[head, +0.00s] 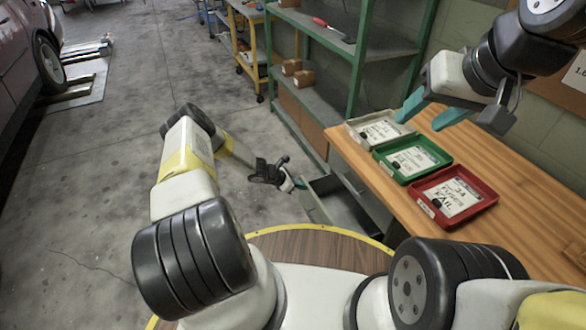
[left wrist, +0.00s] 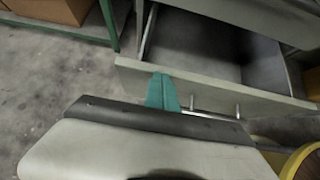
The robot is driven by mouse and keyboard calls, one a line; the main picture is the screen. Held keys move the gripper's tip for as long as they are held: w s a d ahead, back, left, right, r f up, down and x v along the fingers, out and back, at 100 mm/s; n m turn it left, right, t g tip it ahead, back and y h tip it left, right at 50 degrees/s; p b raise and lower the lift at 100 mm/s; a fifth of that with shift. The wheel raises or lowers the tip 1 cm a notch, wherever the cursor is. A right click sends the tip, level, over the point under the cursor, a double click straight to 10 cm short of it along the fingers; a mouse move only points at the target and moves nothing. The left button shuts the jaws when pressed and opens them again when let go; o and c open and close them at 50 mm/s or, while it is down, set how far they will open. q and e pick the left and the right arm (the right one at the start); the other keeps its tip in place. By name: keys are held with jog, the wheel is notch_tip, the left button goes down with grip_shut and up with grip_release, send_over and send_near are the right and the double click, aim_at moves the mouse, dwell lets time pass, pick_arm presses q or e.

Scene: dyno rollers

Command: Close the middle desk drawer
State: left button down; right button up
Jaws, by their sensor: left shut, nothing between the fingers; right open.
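A grey desk drawer (head: 348,208) stands pulled out below the wooden desk top. In the left wrist view its front panel (left wrist: 270,101), bar handle (left wrist: 210,114) and empty-looking interior (left wrist: 205,50) show. I cannot tell from these views whether it is the middle one. My left gripper (head: 298,184) is at the outer side of the drawer front; its teal fingers (left wrist: 162,92) are shut and empty, overlapping the panel near the handle's left end. Contact is unclear. My right gripper (head: 430,108) is open and empty above the desk, over the trays.
White (head: 352,123), green (head: 440,150) and red (head: 490,195) labelled trays line the wooden desk top (head: 540,180). A green shelf rack (head: 358,70) with small boxes stands behind. A car (head: 15,60) is at far left. The concrete floor (head: 100,180) is largely clear.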

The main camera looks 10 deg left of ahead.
aim_at(321, 178)
pick_arm(q)
jog(key=w+d, duration=0.1)
jog(key=d, duration=0.1)
jog(key=w+d, duration=0.2)
jog(key=d, duration=0.1)
jog(key=w+d, duration=0.2)
jog(key=d, duration=0.1)
jog(key=shift+w, duration=0.2)
